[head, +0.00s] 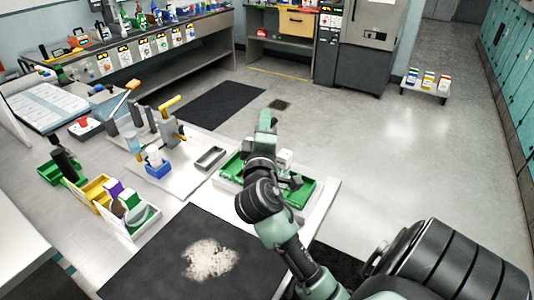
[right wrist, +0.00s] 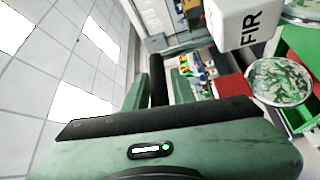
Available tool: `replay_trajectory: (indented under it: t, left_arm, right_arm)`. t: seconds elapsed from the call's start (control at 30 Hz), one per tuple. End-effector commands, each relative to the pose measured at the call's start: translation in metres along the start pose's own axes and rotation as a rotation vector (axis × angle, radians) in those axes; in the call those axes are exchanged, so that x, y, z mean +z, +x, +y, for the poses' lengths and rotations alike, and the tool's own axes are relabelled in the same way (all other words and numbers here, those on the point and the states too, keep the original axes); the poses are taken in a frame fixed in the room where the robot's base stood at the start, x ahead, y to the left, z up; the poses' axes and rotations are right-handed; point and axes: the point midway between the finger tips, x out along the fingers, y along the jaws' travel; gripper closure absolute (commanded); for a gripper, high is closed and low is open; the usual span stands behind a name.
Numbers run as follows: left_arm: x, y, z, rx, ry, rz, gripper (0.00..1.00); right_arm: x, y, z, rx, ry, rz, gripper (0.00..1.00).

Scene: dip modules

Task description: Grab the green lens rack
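A green tray (head: 302,196) lies on the right part of the table, with small white and grey items in it. I cannot tell whether it is the green lens rack. Another green holder (head: 50,174) is at the table's left. My right gripper (head: 265,122) is above the tray, and my arm hides part of it. That view also shows a white block lettered "FIR" (right wrist: 235,22) and green tray parts (right wrist: 300,45) at the right. My left gripper is not in view.
Left of the tray are a grey rectangular dish (head: 210,158), a blue holder (head: 158,168), a yellow bin (head: 95,190) and a holder with purple and green pieces (head: 128,207). A black mat (head: 160,255) with pale granules covers the front table.

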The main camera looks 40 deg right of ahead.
Motion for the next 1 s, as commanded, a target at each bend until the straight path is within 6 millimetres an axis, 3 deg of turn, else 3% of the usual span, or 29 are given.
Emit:
replay_trajectory:
  t: [0.03, 0.07, 1.0]
  left_arm:
    - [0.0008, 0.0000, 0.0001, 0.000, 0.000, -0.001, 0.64]
    - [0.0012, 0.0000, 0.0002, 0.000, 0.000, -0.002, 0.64]
    - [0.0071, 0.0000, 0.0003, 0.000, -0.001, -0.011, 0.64]
  right_arm:
    - [0.0000, -0.0002, -0.0001, 0.000, 0.000, 0.000, 0.92]
    - [0.0000, -0.0002, -0.0001, 0.000, 0.000, 0.000, 1.00]
    - [0.0000, -0.0005, -0.0009, -0.002, -0.001, 0.000, 1.00]
